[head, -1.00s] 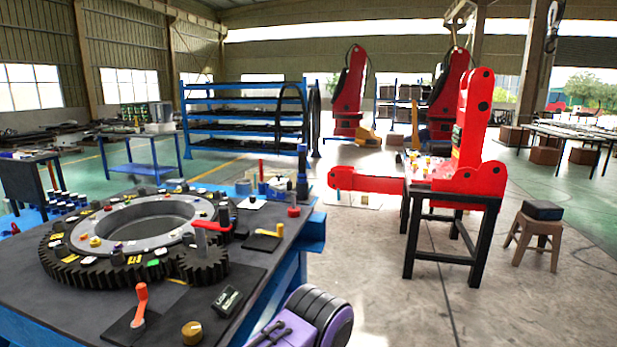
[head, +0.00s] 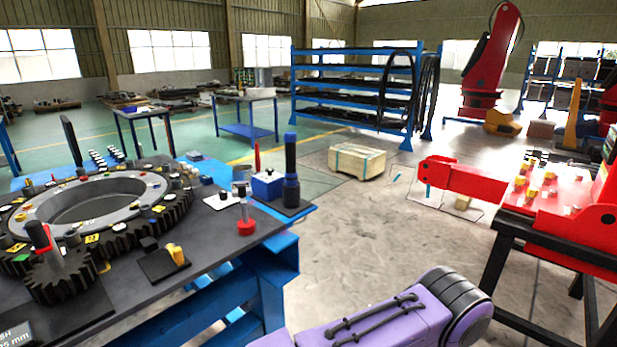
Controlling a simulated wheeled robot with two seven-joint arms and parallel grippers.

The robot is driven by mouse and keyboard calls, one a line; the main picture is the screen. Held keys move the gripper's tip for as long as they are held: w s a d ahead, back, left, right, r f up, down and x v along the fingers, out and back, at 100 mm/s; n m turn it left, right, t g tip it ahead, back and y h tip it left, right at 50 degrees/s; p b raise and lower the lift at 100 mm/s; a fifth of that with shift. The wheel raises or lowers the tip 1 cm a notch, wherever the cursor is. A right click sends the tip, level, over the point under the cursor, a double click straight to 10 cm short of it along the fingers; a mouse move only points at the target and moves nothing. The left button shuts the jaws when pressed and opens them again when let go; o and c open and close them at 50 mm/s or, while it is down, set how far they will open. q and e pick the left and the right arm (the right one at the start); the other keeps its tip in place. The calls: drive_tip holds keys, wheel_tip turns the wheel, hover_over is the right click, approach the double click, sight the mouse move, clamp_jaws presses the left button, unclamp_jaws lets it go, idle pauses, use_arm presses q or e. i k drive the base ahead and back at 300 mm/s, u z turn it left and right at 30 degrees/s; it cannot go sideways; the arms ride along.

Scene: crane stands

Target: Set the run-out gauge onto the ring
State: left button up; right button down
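The ring (head: 50,219) is a pale grey annulus lying flat inside a dark toothed gear on the workbench at the left of the head view. Small coloured pieces sit around it. A small upright piece with a red round base (head: 246,227) and a thin stem stands near the bench's right edge, apart from the ring. It may be the run-out gauge, but I cannot tell for sure. Part of my purple arm shows at the bottom right, beyond the bench edge. Neither gripper is in view.
A black post with a blue top (head: 291,172) and a blue block (head: 267,186) stand at the bench's far right corner. A yellow-handled piece (head: 177,255) lies on a dark plate nearer. A red crane arm on a black stand (head: 510,245) is at the right, with open floor between.

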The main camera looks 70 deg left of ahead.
sight(242, 189)
drive_tip(key=i, duration=0.5)
drive_tip(key=u, duration=3.7)
